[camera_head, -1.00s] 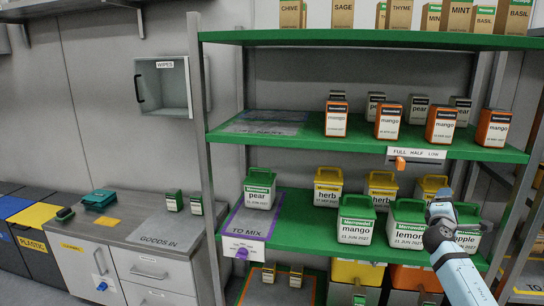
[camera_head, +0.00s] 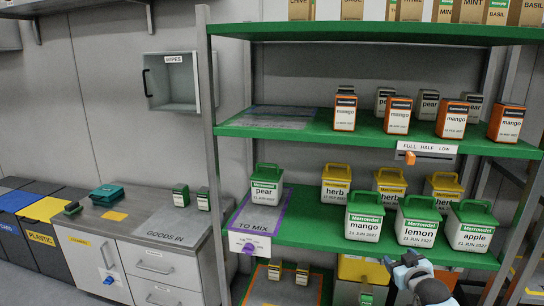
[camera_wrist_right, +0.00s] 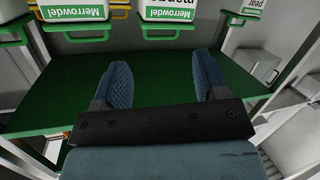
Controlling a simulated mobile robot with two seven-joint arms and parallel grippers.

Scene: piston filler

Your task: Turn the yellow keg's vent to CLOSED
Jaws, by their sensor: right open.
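No thing plainly marked as the yellow keg, and no vent or CLOSED marking, is readable. Several herb tubs with yellow lids (camera_head: 335,183) stand at the back of the middle green shelf. A yellow container (camera_head: 362,268) shows partly on the level below; its lower part is hidden. My right gripper (camera_head: 400,266) is low at the front of the shelf, below the lemon tub. In the right wrist view its two fingers (camera_wrist_right: 165,80) are apart with nothing between them, over a green shelf surface. My left gripper is not in view.
Green-lidded mango (camera_head: 364,217), lemon (camera_head: 416,222) and apple (camera_head: 471,227) tubs line the shelf front. The FULL HALF LOW slider (camera_head: 410,157) hangs from the upper shelf. A counter (camera_head: 160,226) stands at left.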

